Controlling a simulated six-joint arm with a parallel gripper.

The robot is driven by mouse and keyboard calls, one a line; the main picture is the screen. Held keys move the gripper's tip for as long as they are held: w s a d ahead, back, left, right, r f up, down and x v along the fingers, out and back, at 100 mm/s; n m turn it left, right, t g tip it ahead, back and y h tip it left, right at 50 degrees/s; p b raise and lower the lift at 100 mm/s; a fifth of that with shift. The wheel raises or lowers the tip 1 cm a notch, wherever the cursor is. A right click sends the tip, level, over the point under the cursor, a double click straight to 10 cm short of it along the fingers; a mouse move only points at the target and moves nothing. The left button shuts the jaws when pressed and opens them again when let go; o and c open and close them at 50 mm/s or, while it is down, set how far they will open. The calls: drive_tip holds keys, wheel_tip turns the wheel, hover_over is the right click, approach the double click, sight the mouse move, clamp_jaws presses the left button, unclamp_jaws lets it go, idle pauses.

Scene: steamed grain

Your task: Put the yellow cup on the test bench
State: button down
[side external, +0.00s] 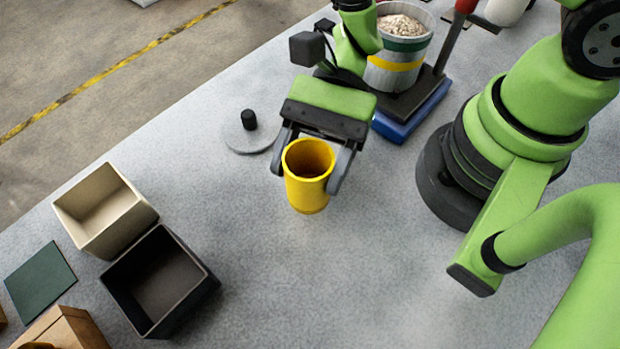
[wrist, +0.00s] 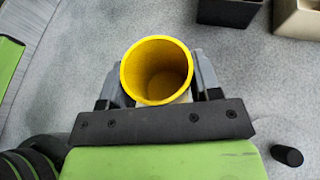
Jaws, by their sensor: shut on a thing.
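The yellow cup (side external: 307,190) is upright between the two fingers of my gripper (side external: 312,165), which is shut on its sides. In the wrist view the cup (wrist: 157,70) shows its open mouth and looks empty inside. My gripper (wrist: 157,88) has one dark grey finger on each side of it. The cup is over the grey speckled bench (side external: 330,270). I cannot tell whether its base touches the bench or hangs just above it.
A round grey lid with a black knob (side external: 249,121) lies left of my gripper. A beige box (side external: 105,210) and a black box (side external: 160,280) stand at the lower left. A grain bucket (side external: 395,75) stands on a blue-based device (side external: 412,122) behind. The bench's front middle is clear.

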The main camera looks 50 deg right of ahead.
sight(316, 160)
drive_tip(key=shift+f, duration=2.05)
drive_tip(key=shift+f, duration=0.15)
drive_tip(key=shift+c, duration=1.6)
unclamp_jaws()
drive_tip(key=shift+r, duration=0.2)
drive_tip(key=v, duration=0.3)
drive_tip(key=shift+w+r, duration=0.1)
drive_tip(key=shift+r, duration=0.3)
wheel_tip(316, 160, up, 6)
